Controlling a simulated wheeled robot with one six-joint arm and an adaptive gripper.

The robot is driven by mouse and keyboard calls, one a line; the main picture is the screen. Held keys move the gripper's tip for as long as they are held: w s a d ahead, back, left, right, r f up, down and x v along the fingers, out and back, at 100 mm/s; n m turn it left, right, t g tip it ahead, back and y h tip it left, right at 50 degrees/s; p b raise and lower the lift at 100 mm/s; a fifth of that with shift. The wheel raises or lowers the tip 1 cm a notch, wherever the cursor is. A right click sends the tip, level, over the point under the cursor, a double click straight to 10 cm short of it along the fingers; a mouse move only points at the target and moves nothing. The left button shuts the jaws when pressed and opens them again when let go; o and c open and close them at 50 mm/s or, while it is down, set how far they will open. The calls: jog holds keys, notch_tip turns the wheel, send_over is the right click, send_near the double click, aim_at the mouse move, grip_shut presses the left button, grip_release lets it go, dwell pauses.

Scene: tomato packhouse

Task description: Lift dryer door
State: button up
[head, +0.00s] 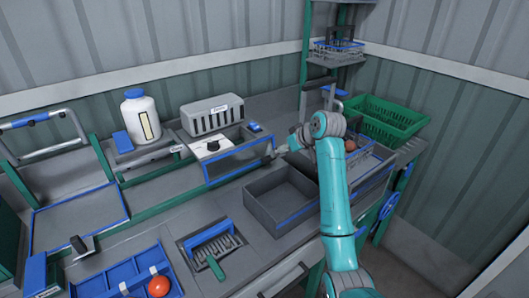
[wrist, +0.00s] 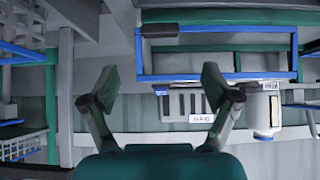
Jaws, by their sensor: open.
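A grey slotted box (head: 211,117) with a small label stands at the back of the bench.
A white jug (head: 141,120) with a blue lid stands left of the box. An open grey bin (head: 262,212) is in front of the arm. A green crate (head: 385,112) is at the back right. A tomato (head: 158,286) sits in a blue tray at the front left.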

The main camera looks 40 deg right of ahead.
aim_at(270, 157)
jog(key=x, duration=1)
jog(key=shift+w+f, duration=0.2)
grip_shut()
